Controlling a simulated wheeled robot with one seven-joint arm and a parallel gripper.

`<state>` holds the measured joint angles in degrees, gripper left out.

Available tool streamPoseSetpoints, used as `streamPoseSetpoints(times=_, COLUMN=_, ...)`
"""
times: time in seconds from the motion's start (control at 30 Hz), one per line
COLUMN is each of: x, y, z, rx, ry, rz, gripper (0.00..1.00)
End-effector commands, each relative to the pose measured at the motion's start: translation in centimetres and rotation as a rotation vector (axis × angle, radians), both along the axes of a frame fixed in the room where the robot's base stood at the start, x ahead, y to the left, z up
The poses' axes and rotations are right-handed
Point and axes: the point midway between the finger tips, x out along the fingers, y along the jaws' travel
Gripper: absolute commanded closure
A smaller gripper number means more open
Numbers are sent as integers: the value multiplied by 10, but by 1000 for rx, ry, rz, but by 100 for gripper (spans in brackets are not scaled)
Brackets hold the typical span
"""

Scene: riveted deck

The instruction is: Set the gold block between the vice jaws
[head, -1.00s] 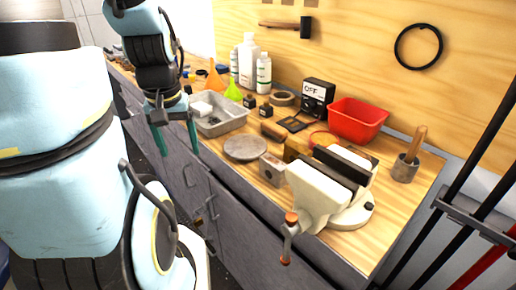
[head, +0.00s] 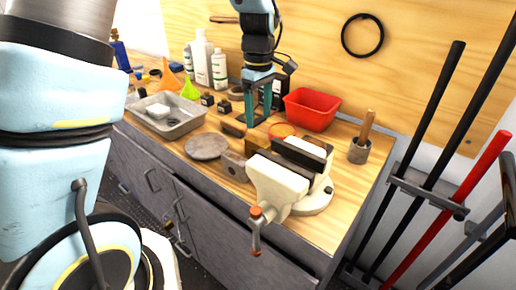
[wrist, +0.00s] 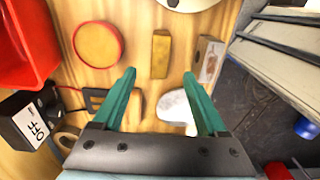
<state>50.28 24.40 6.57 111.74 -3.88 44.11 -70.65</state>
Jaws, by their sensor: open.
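The gold block (wrist: 160,54) lies on the bench in the wrist view, its long side running up and down the picture. My gripper (head: 262,114) is open and empty above the bench, behind and left of the vice. In the wrist view the block lies just beyond the gap between my fingertips (wrist: 159,75), untouched. The cream vice (head: 285,180) stands at the bench's front right, its dark jaws apart.
A metal block (wrist: 209,60) lies close beside the gold block; a round grey disc (head: 206,146) is left of the vice. A red bin (head: 312,110), a red-rimmed disc (wrist: 97,43) and a black OFF box (wrist: 30,118) are nearby.

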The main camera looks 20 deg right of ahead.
Motion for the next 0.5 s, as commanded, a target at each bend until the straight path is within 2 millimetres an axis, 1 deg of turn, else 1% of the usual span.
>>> streamPoseSetpoints(times=0.03, x=0, y=1, z=-8, rx=4, ry=3, rz=0, gripper=25)
streamPoseSetpoints(times=0.13, x=0, y=1, z=-21, rx=2, ry=2, rz=-1, gripper=25)
streamPoseSetpoints(times=0.37, x=0, y=1, z=-37, rx=2, ry=2, rz=-2, gripper=25)
streamPoseSetpoints(times=0.5, x=1, y=2, z=-55, rx=3, ry=4, rz=-1, gripper=25)
